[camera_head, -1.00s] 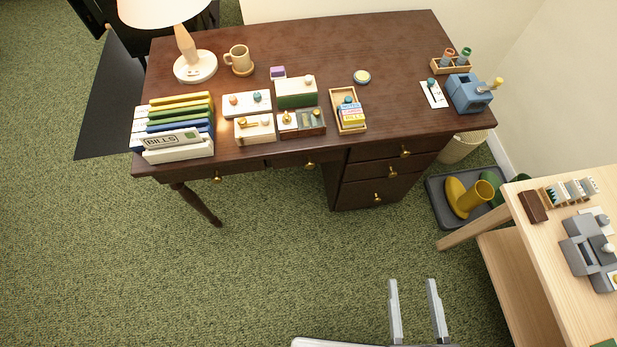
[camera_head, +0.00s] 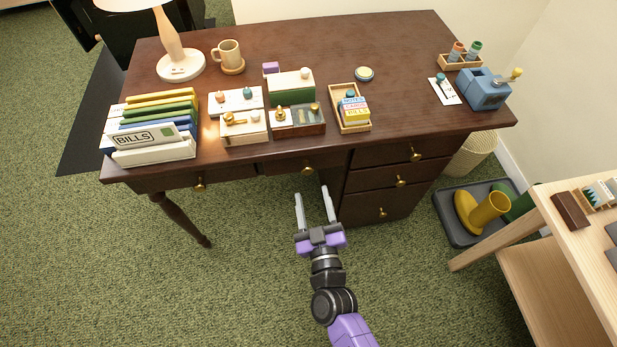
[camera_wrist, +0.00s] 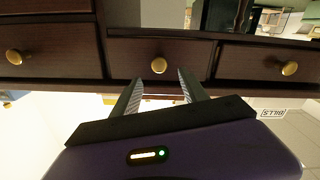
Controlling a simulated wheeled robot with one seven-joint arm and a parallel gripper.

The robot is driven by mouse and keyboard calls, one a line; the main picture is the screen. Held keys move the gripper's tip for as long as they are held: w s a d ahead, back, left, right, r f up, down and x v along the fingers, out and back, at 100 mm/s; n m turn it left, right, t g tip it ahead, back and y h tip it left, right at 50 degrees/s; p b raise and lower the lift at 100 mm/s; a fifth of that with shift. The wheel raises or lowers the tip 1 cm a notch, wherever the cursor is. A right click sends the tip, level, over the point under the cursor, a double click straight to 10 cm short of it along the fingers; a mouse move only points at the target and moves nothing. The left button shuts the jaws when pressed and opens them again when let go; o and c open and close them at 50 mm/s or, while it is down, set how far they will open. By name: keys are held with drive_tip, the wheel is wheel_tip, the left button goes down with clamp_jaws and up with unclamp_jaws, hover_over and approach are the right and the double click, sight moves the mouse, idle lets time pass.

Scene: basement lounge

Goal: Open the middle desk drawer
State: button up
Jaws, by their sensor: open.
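The dark wooden desk (camera_head: 290,50) has a middle drawer (camera_head: 285,165) under its top, with a brass knob (camera_head: 307,169). The drawer is shut. In the wrist view, which shows the desk upside down, the middle drawer (camera_wrist: 185,52) faces me and its knob (camera_wrist: 158,65) lies near the centre. My gripper (camera_head: 312,192) is open and empty, pointing at the desk front just below the knob in the head view. In the wrist view my fingertips (camera_wrist: 160,78) spread either side of the knob's line. The knob appears clear of the fingers.
A left drawer knob (camera_head: 200,185) and a right stack of drawers (camera_head: 380,177) flank the middle drawer. Bill folders (camera_head: 150,135), small boxes, a lamp and a mug (camera_head: 229,52) stand on the desktop. A light wooden table (camera_head: 565,235) is at right. Carpet before the desk is free.

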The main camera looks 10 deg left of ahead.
sight(307, 172)
drive_tip(key=b+x, duration=0.1)
drive_tip(key=x, duration=0.6)
drive_tip(key=shift+w, duration=0.15)
clamp_jaws()
idle(1.2)
